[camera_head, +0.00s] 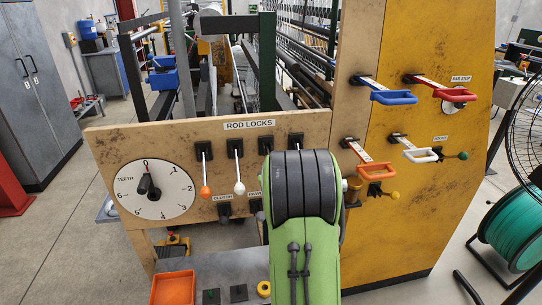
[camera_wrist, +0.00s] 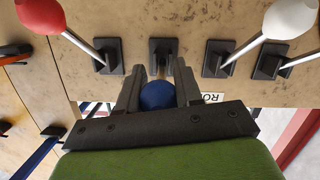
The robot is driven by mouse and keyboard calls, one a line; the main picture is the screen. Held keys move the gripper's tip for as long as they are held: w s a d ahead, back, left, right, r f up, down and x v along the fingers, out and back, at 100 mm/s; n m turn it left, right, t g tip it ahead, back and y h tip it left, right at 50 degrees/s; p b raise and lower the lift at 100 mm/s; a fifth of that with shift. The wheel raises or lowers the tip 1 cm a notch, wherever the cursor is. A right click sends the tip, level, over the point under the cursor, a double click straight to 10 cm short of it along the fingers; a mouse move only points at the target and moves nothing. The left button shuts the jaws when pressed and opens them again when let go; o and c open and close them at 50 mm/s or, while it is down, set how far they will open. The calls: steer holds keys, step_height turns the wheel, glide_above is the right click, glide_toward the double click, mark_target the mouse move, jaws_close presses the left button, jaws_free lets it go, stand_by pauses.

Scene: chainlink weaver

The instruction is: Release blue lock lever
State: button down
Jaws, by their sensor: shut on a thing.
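The blue lock lever's round knob (camera_wrist: 158,95) sits between the two fingers of my gripper (camera_wrist: 160,76) in the wrist view. The fingers are closed on it from both sides. Its stem is mostly hidden, and its black slot plate (camera_wrist: 162,48) shows behind the fingertips. In the head view my green and grey arm hides the blue knob and my gripper. The rod locks panel (camera_head: 110,150) carries the lever row, with the sign "ROD LOCKS" (camera_head: 249,124) above it.
A red-knobbed lever (camera_wrist: 40,14) and a white-knobbed lever (camera_wrist: 291,18) flank the blue one. An orange-knobbed lever (camera_head: 205,191) and a teeth dial (camera_head: 153,189) are further left in the head view. Coloured pull handles, including a blue one (camera_head: 394,97), project on the right.

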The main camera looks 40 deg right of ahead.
steer(key=r+g+p, duration=0.1)
steer(key=r+p, duration=0.1)
steer(key=r+g+y+p, duration=0.1)
steer(key=p, duration=0.1)
steer(key=shift+w+r+y+p, duration=0.2)
steer(key=shift+r+y+p, duration=0.1)
steer(key=shift+r+p, duration=0.1)
steer(key=shift+w+d+r+g+y+p, duration=0.15)
steer(key=shift+r+g+y+p, duration=0.3)
steer(key=shift+g+p, duration=0.2)
steer(key=shift+w+d+r, duration=0.25)
steer(key=shift+w+r, duration=0.1)
steer(key=shift+r, duration=0.35)
steer(key=shift+w+r, duration=0.1)
steer(key=c, duration=0.8)
jaws_free()
steer(key=shift+f, duration=0.2)
